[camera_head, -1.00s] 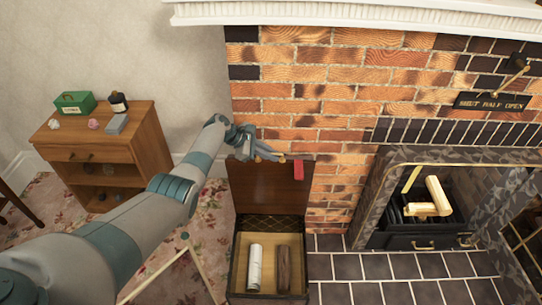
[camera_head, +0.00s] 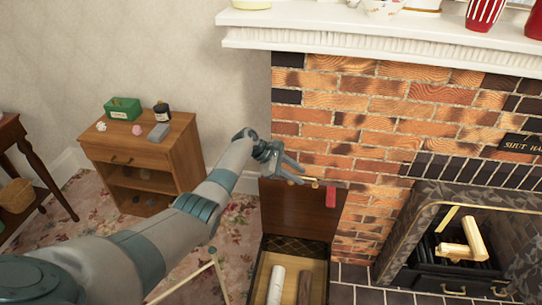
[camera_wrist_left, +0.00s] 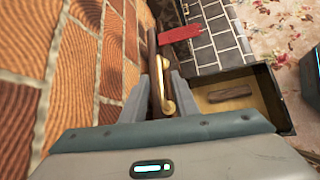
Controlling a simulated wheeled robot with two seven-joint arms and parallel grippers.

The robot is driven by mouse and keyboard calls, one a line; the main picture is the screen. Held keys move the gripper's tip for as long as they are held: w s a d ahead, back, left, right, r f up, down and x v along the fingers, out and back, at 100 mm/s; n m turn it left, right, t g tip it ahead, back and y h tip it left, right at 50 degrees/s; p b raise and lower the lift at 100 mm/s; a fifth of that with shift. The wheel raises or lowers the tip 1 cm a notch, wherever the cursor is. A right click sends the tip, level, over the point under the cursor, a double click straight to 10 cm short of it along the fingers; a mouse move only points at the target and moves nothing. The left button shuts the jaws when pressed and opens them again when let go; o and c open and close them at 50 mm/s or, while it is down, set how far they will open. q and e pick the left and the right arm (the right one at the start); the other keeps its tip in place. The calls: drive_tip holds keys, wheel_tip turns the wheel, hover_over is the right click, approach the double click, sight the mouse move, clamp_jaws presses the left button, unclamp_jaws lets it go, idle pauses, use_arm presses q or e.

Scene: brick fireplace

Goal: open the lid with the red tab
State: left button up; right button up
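The brown lid (camera_head: 288,210) stands open and roughly upright at the back of its box (camera_head: 293,251), close in front of the brick wall. Its red tab (camera_head: 331,197) hangs at the top right corner; the red tab also shows in the left wrist view (camera_wrist_left: 180,33). My left gripper (camera_head: 298,175) is at the lid's top edge, left of the tab. In the left wrist view, its fingers (camera_wrist_left: 159,85) lie either side of the lid's edge and brass handle (camera_wrist_left: 166,90). Whether they clamp it is unclear. My right gripper is out of view.
A light roll (camera_head: 276,285) and a dark log (camera_head: 304,285) lie in the box. The fireplace (camera_head: 440,240) is to the right, under the white mantel (camera_head: 380,45). A wooden cabinet (camera_head: 150,150) with small objects stands left.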

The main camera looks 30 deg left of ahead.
use_arm(q)
drive_tip(key=v, duration=1.3)
drive_tip(key=shift+s+a+r, duration=0.15)
drive_tip(key=shift+a+r, duration=0.05)
drive_tip(key=shift+a, duration=0.05)
